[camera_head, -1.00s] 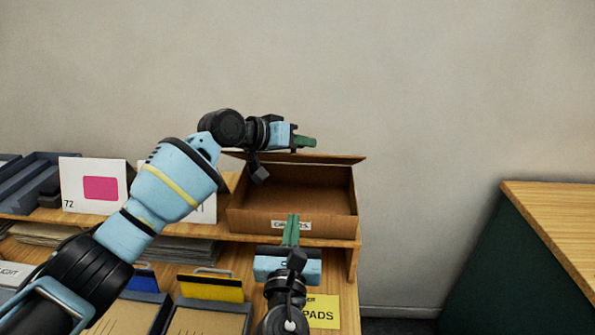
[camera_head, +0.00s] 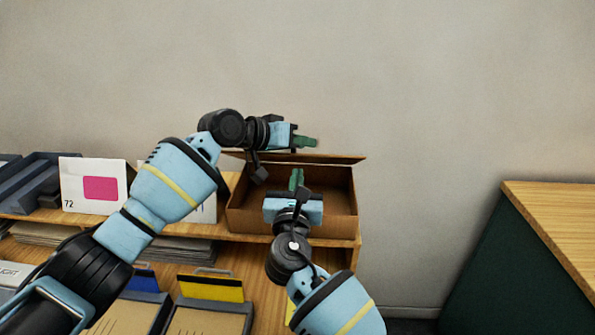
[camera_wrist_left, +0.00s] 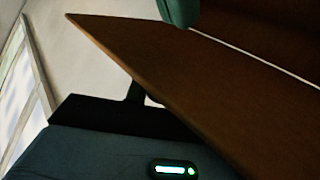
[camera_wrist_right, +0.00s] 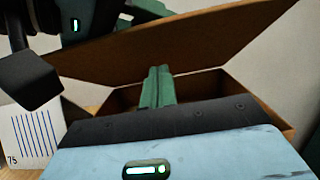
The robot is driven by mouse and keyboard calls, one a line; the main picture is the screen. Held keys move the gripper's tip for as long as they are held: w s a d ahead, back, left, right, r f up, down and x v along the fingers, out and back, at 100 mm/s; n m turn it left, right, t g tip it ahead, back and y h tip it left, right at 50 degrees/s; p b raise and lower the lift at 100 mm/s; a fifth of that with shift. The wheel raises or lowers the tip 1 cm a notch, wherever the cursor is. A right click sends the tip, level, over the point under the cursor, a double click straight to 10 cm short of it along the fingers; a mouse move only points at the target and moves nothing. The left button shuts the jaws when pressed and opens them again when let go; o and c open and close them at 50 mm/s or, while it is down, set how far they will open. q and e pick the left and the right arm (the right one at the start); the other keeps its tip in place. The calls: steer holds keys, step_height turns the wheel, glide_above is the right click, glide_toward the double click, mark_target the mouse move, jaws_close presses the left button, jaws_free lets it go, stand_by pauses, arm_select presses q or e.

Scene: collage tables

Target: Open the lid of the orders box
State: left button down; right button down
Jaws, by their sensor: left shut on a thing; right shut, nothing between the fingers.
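The brown cardboard box (camera_head: 243,221) stands on the wooden shelf, and its inside shows. Its lid (camera_head: 335,159) is raised at the back and seen almost edge-on. The lid also shows as a tilted brown panel in the right wrist view (camera_wrist_right: 205,45) and fills much of the left wrist view (camera_wrist_left: 215,85). My left gripper (camera_head: 305,142) is at the lid's upper edge, shut on the lid. My right gripper (camera_head: 297,178) is shut and empty, in front of the box opening; its green fingers (camera_wrist_right: 158,88) point toward the lid. The box's front label is hidden behind my right arm.
A white card with a pink patch (camera_head: 100,187) stands left of the box. Yellow (camera_head: 210,288) and blue folders lie in trays below. A second table (camera_head: 555,215) stands at the right, with a gap between. Bare wall lies behind.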

steer(key=shift+w+r, duration=0.55)
steer(key=shift+r, duration=0.15)
